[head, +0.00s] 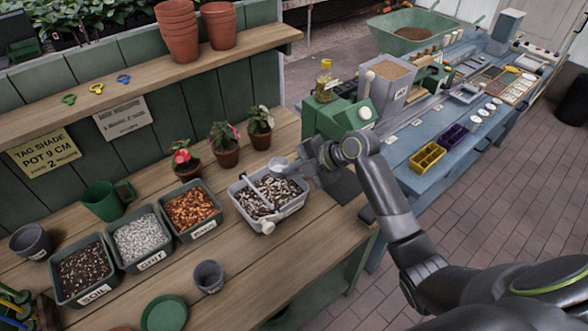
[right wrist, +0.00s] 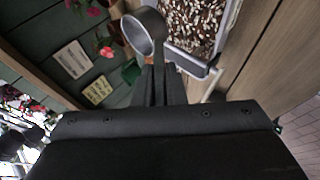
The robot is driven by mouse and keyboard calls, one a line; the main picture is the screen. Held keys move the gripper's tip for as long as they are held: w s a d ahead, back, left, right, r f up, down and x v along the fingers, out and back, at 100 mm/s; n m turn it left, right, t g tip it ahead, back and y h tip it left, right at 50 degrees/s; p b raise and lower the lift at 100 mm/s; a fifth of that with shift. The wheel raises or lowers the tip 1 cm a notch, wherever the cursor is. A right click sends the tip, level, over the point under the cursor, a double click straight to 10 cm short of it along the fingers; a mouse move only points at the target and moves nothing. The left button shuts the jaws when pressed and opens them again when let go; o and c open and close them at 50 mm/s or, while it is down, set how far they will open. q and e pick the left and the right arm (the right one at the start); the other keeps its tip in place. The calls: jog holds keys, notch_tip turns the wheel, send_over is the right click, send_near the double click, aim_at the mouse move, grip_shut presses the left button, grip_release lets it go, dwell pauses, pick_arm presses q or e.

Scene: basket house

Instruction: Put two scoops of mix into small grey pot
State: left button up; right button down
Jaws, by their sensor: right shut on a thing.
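My right gripper (head: 303,167) is shut on a scoop with a round metal cup (head: 279,165). The cup hangs above the back edge of the grey mix tray (head: 243,207), and the right wrist view shows it beside the tray (right wrist: 187,62). The cup's inside (right wrist: 143,32) looks plain grey there; I cannot tell its contents for sure. The tray holds a dark, white and brown mix (head: 258,203). A small grey pot (head: 209,277) stands upright at the bench's front, left of the tray. My left gripper is out of view.
Bins of soil (head: 84,277), grit (head: 142,240) and orange-brown bark (head: 191,208) stand left of the tray. Potted flowers (head: 224,147) line the back. A green saucer (head: 164,313) lies at the front. A pale-ended tool (head: 268,227) rests at the tray.

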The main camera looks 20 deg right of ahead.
jog(key=shift+f, duration=0.6)
notch_tip(320, 180, down, 9)
jog(key=b, duration=0.8)
jog(key=shift+s+d+f+b, duration=0.15)
jog(key=shift+s+f+b, duration=0.3)
jog(key=shift+f+b, duration=0.35)
jog(key=shift+f, duration=0.1)
jog(key=shift+w+a+r+p, duration=0.1)
jog(key=shift+w+r+p, duration=0.1)
jog(key=shift+r+p, duration=0.35)
jog(key=shift+w+a+r+p, duration=0.1)
jog(key=shift+w+r+p, duration=0.1)
jog(key=shift+r+p, duration=0.35)
jog(key=r+p, duration=0.1)
jog(key=r, duration=0.1)
jog(key=r+p, duration=0.2)
jog(key=r, duration=0.1)
jog(key=r+p, duration=0.2)
jog(key=shift+w+r, duration=0.2)
jog(key=shift+w, duration=0.15)
notch_tip(320, 180, up, 5)
jog(key=p, duration=0.4)
send_over(292, 203)
jog(key=w, duration=0.1)
jog(key=shift+d+g, duration=0.2)
jog(key=shift+g, duration=0.1)
